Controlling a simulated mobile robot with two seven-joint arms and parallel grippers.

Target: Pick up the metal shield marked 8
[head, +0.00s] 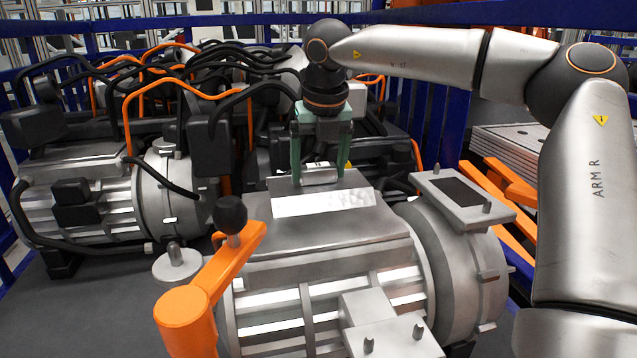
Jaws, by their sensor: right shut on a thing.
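My right gripper (321,168) has green fingers and points down over the top of the near grey motor housing (330,245). It is shut on a small silver metal piece (319,175), which I take to be the metal shield. The piece sits between the fingertips, just above or touching the flat bright top plate (322,201); I cannot tell which. A small dark mark shows on it, but I cannot read a number. My left gripper is not in view.
An orange lever (215,275) with a black knob stands at the front left of the housing. A second motor (100,195) with black and orange cables fills the back left. A flat bracket with a dark pad (461,192) and pins is at the right. Blue rails (450,130) stand behind.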

